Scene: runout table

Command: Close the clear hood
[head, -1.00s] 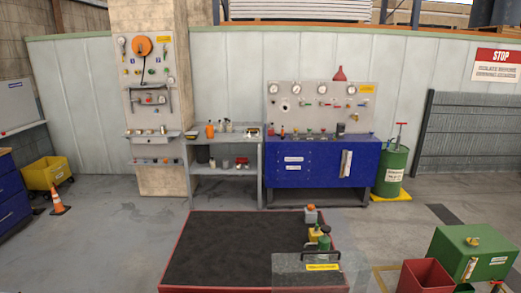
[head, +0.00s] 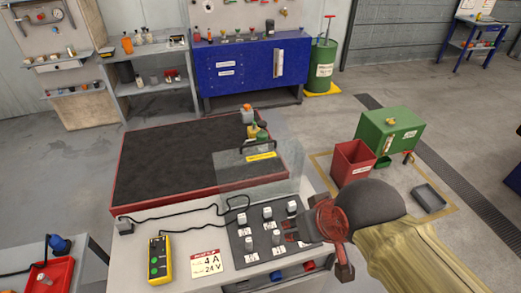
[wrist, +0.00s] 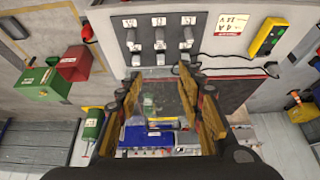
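The clear hood (head: 232,172) is a see-through panel raised behind the black switch panel (head: 240,246), with a dark handle (head: 258,146) and a yellow label (head: 261,156) near its top edge. The grey-white switches on the panel are uncovered. My gripper (head: 300,230) is over the right side of the switch panel, in front of the hood and apart from its handle. In the wrist view my gripper (wrist: 159,80) has its two fingers spread wide with nothing held. The hood shows faintly between them (wrist: 164,97).
A yellow pendant box (head: 159,260) with a black cable lies left of the panel, beside a 4 A 24 V card (head: 211,263). Bottles (head: 257,132) stand behind the hood on the dark red-rimmed table (head: 165,165). A red bin (head: 353,162) and green box (head: 390,134) stand right.

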